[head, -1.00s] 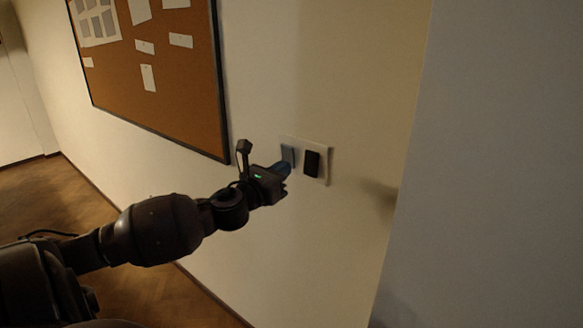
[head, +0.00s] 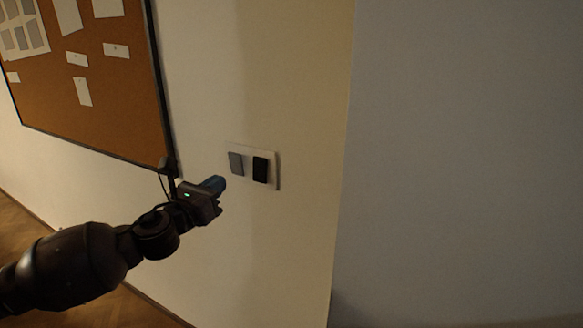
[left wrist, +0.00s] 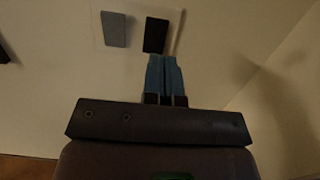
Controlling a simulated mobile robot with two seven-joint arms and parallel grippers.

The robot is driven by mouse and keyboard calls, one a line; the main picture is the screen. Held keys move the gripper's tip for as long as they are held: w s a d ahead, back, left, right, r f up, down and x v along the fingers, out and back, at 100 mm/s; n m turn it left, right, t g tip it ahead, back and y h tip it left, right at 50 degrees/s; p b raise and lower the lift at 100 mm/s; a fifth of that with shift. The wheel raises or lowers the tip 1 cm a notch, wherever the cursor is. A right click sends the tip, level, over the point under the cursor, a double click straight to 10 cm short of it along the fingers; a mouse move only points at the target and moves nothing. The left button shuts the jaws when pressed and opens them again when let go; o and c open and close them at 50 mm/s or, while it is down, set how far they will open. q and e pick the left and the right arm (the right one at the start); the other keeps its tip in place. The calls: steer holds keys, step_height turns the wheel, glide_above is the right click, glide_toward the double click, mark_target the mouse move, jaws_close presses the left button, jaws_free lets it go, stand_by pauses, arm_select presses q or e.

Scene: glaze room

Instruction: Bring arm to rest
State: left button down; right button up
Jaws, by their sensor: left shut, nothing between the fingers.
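My left gripper (head: 216,186) reaches in from the left in the head view. Its blue fingers are shut together with nothing between them, and they also show in the left wrist view (left wrist: 165,66). The fingertips are below and left of a white switch plate on the wall (head: 276,172), apart from it in the head view. The plate holds a grey rocker (head: 236,163) on the left and a black rocker (head: 260,169) on the right. In the left wrist view the grey rocker (left wrist: 114,29) and black rocker (left wrist: 156,35) lie beyond the fingers. My right gripper is out of view.
A framed cork board (head: 110,120) with pinned papers hangs on the wall at upper left, its lower right corner close behind my left wrist. A grey wall surface (head: 460,150) fills the right side. Wooden floor (head: 130,308) shows at lower left.

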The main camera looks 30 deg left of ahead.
arm_select(q)
steer(key=s+d+f+n+g, duration=0.2)
steer(key=s+f+n, duration=0.1)
steer(key=f+n, duration=0.85)
steer(key=s+d+f+n+g, duration=0.2)
steer(key=d+f+n+g, duration=0.1)
steer(key=f+n, duration=0.9)
steer(key=s+d+f+n+g+h, duration=0.1)
steer(key=s+d+f+n, duration=0.3)
steer(key=d+f+n, duration=0.1)
steer(key=s+d+f+n+g, duration=0.1)
steer(key=s+d+f+n, duration=0.4)
steer(key=d, duration=0.5)
step_height(320, 180, down, 3)
steer(key=shift+s+r+h, duration=0.1)
steer(key=shift+s+h, duration=0.2)
steer(key=shift+h, duration=0.1)
